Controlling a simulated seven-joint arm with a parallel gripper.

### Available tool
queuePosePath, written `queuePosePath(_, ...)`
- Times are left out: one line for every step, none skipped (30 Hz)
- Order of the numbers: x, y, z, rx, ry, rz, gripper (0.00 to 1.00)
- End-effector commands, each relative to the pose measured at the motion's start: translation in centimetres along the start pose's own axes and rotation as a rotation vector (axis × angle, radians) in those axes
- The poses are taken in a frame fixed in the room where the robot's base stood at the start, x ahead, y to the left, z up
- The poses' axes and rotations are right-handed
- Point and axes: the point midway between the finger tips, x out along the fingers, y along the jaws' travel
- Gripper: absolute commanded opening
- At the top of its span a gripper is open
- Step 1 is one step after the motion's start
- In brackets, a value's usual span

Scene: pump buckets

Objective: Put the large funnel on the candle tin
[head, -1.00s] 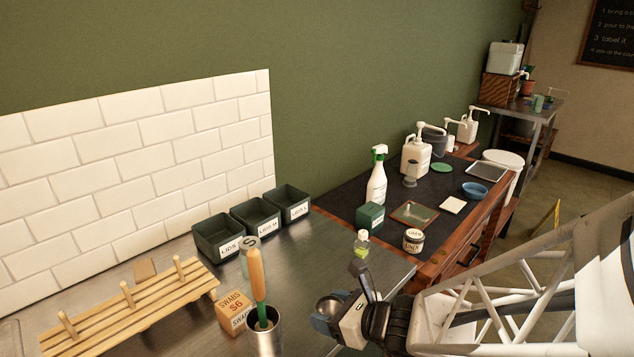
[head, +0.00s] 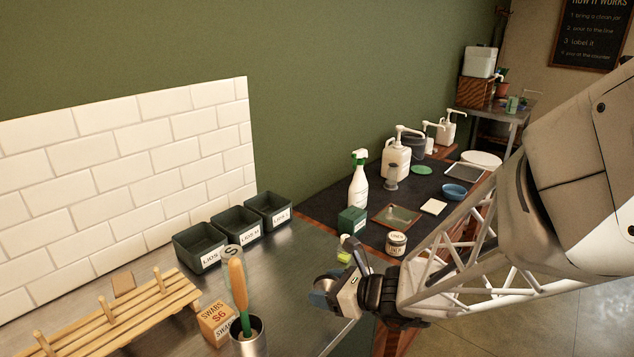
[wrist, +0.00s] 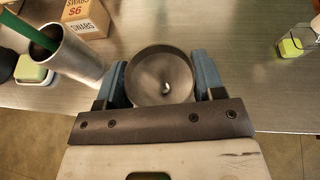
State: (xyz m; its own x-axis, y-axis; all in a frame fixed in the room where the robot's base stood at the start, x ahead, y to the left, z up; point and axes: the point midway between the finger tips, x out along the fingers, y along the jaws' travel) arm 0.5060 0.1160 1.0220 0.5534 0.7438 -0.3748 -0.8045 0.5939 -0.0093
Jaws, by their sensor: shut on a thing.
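My gripper (wrist: 163,85) is shut on a round grey metal funnel (wrist: 160,62), its blue fingers on either side of the rim. The wrist view looks into its bowl and the small hole at the bottom. In the head view my gripper (head: 323,294) is over the front right part of the steel counter, and the funnel is mostly hidden there. A small round tin (head: 396,244) with a pale label, likely the candle tin, stands on the dark mat's near edge, to the right of and beyond my gripper. Its lettering is too small to read surely.
A metal cup (head: 249,337) with a wooden-handled tool and a swabs box (head: 217,323) stand left of my gripper. A small yellow-green bottle (wrist: 290,47) stands close by. A green box (head: 351,221), a brown tray (head: 397,215) and a spray bottle (head: 358,186) are near the tin.

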Motion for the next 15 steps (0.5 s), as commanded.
queuePosePath(0.1, -1.4, 0.0, 0.001, 0.0, -0.001, 0.39)
queuePosePath(0.2, -2.2, 0.0, -0.001, -0.001, -0.001, 0.39)
queuePosePath(0.2, -3.3, 0.0, -0.001, -0.001, -0.001, 0.39)
queuePosePath(0.3, -4.0, 0.0, -0.002, -0.002, 0.001, 0.39)
queuePosePath(0.3, -4.8, 0.1, -0.004, -0.003, 0.002, 0.39)
queuePosePath(0.3, -5.8, 0.0, -0.004, -0.003, 0.002, 0.39)
queuePosePath(0.3, -6.6, 0.0, -0.006, -0.003, 0.003, 0.39)
queuePosePath(0.3, -7.3, -0.1, -0.007, -0.003, 0.004, 0.39)
queuePosePath(0.3, -8.4, -0.2, -0.008, -0.004, 0.005, 0.39)
queuePosePath(0.3, -9.2, -0.2, -0.009, -0.004, 0.006, 0.39)
queuePosePath(0.2, -9.9, -0.3, -0.01, -0.004, 0.008, 0.39)
queuePosePath(0.1, -11.0, -0.5, -0.01, -0.004, 0.008, 0.39)
queuePosePath(0.1, -11.8, -0.6, -0.01, -0.004, 0.009, 0.39)
queuePosePath(0.0, -12.5, -0.7, -0.012, -0.004, 0.011, 0.39)
queuePosePath(-0.1, -13.6, -0.9, -0.012, -0.004, 0.012, 0.39)
